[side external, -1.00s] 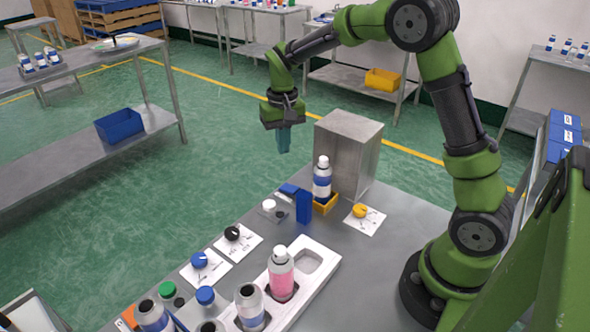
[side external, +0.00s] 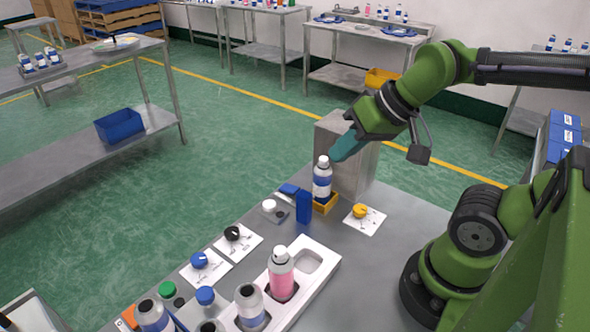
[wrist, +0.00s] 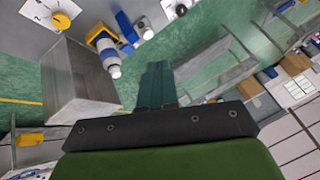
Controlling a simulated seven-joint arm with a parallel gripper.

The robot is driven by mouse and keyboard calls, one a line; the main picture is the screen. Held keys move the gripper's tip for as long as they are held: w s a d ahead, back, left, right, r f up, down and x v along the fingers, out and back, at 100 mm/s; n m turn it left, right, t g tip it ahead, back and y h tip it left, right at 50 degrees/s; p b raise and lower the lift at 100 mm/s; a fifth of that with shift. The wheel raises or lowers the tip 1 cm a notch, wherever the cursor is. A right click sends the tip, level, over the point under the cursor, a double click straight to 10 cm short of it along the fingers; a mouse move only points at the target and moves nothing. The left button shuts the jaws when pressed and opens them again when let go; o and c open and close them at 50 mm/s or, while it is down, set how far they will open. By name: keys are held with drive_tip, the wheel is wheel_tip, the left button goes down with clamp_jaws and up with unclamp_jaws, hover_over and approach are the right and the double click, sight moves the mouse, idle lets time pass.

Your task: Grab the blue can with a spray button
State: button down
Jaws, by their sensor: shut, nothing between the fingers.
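A can with a blue band and a white top (side external: 322,182) stands upright in a small yellow holder (side external: 327,206), in front of a grey metal block. It also shows in the wrist view (wrist: 108,54), left of my fingers. My gripper (side external: 335,156) points down and left, its teal fingers shut and empty. In the side view its fingertips appear just above and right of the can's top. In the wrist view they look apart from the can (wrist: 157,70). A blue upright piece (side external: 304,206) stands beside the holder.
The grey metal block (side external: 345,150) stands close behind the can. A white tray (side external: 318,262) holds a pink bottle (side external: 281,275) and a blue-banded bottle (side external: 250,307). Dial knobs on white cards, including a yellow one (side external: 360,211), line the table.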

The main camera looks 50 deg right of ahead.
drive_tip(key=shift+r, duration=0.35)
drive_tip(key=c, duration=1.8)
unclamp_jaws()
drive_tip(key=o, duration=1)
drive_tip(key=shift+o, duration=0.2)
